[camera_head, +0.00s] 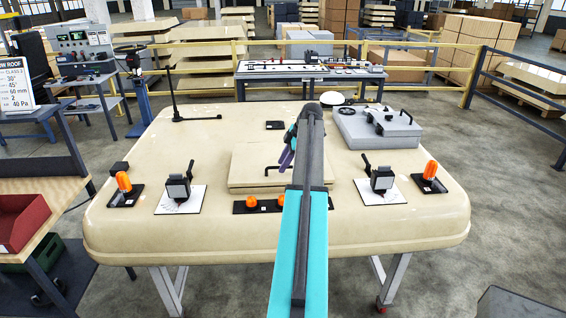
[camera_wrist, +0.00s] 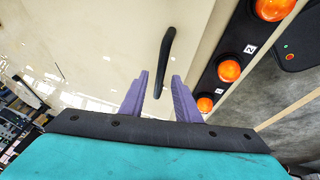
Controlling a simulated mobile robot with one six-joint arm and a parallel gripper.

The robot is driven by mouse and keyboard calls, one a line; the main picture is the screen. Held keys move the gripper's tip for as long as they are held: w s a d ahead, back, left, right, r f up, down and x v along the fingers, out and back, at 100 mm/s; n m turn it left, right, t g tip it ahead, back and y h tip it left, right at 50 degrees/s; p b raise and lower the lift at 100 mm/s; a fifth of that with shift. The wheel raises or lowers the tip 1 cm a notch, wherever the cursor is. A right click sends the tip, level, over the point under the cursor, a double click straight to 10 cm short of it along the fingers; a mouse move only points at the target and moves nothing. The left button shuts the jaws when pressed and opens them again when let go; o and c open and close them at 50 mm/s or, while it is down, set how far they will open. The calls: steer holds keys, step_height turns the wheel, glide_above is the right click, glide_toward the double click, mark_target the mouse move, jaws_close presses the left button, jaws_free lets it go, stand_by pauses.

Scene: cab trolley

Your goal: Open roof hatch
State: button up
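The roof hatch (camera_head: 252,178) is a cream square panel on the cream cab roof (camera_head: 130,210), lying flat and closed. Its dark bar handle (camera_head: 271,170) is partly hidden by my arm. In the wrist view the black handle (camera_wrist: 166,58) stands out against the cream panel (camera_wrist: 110,50). My gripper (camera_wrist: 159,76) has its purple fingers apart, and the handle's near end shows between them in the picture. I cannot tell whether they touch it. In the head view my gripper (camera_head: 287,152) is over the hatch, partly hidden behind my arm.
Orange lamps (camera_head: 252,202) sit on a dark strip before the hatch; they also show in the wrist view (camera_wrist: 229,71). Black devices (camera_head: 178,188) (camera_head: 382,180) stand on either side. A grey lidded unit (camera_head: 375,128) is back right. A thin dark post (camera_head: 174,95) rises back left.

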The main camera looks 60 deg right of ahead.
jaws_close()
steer(key=shift+w+r, duration=0.15)
